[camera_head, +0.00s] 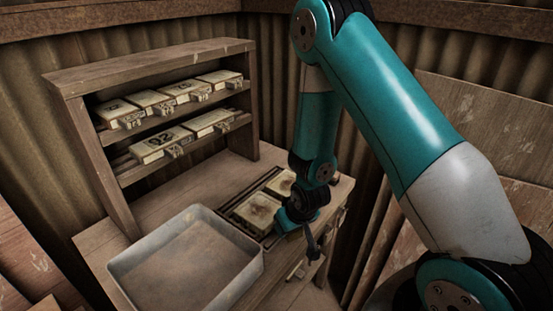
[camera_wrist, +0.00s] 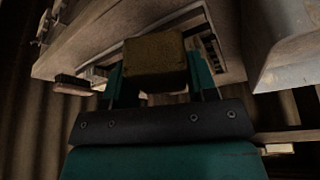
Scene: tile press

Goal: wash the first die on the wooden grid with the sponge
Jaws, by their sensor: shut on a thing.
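The wooden grid (camera_head: 238,222) lies on the bench to the right of the metal tray. Two pale, brown-stained dies sit on it: a nearer one (camera_head: 258,211) and a farther one (camera_head: 283,182), partly behind my arm. My gripper (camera_head: 290,222) is low at the right side of the grid, close to the nearer die. In the wrist view, my gripper (camera_wrist: 157,85) is shut on a brownish block, the sponge (camera_wrist: 155,62), between its teal fingers. The sponge is hidden in the head view. I cannot tell whether it touches a die.
A grey metal tray (camera_head: 190,262) stands at the front left of the bench, and its edge shows in the wrist view (camera_wrist: 290,48). A wooden shelf (camera_head: 150,62) at the back holds several numbered dies (camera_head: 165,146). Bare bench top (camera_head: 175,197) lies between shelf and tray.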

